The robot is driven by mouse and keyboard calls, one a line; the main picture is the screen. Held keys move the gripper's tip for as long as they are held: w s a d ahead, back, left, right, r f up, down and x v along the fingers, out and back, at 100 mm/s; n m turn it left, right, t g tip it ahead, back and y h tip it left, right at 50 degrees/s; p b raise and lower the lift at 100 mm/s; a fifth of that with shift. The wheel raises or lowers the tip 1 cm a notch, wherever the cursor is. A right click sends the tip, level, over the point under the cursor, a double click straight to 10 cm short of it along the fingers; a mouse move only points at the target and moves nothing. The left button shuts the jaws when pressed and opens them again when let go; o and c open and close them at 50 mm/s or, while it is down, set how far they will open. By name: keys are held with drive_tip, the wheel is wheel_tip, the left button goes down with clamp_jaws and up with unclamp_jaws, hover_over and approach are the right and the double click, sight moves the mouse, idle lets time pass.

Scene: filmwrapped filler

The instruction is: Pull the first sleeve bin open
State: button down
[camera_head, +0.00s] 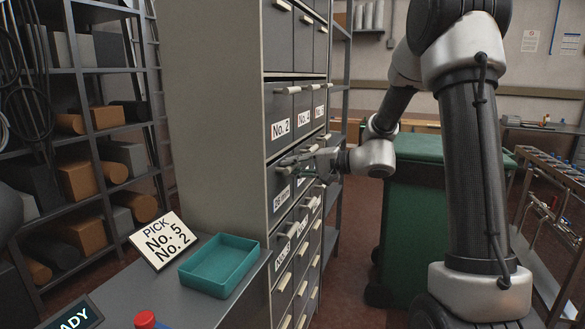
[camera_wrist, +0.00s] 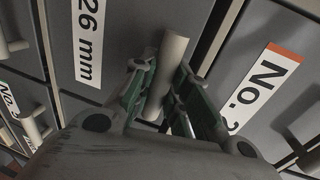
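The bin cabinet (camera_head: 205,110) is a tall grey unit with rows of dark drawers and cream bar handles. All drawer fronts I can see look flush. My gripper (camera_head: 296,164) is at the front of the cabinet, below the bin labelled No. 2 (camera_head: 281,129). In the wrist view, a cream handle (camera_wrist: 168,68) stands between the two green-padded fingers of my gripper (camera_wrist: 164,82). The fingertips lie close on both sides of it; whether both touch is unclear. A 26 mm label (camera_wrist: 88,42) and an orange-edged No. label (camera_wrist: 262,88), its number partly hidden, flank the handle.
A sign (camera_head: 164,240) reading PICK No. 5 No. 2 stands by a teal tray (camera_head: 218,281), empty, on the grey counter left of the cabinet. A red-capped object (camera_head: 145,319) is at the front. A green wheeled bin (camera_head: 412,215) stands right of the cabinet.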

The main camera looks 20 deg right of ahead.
drive_tip(key=shift+d+f, duration=0.1)
drive_tip(key=s+d+f+t+y, duration=0.1)
drive_tip(key=s+d+f+y, duration=0.1)
drive_tip(key=s+d+f, duration=0.3)
drive_tip(key=shift+d+f+t, duration=0.4)
drive_tip(key=shift+d+f, duration=0.1)
drive_tip(key=shift+d, duration=0.4)
idle(0.5)
drive_tip(key=shift+s+d+f, duration=0.1)
idle(0.4)
drive_tip(key=c, duration=1.4)
unclamp_jaws()
drive_tip(key=shift+o, duration=0.2)
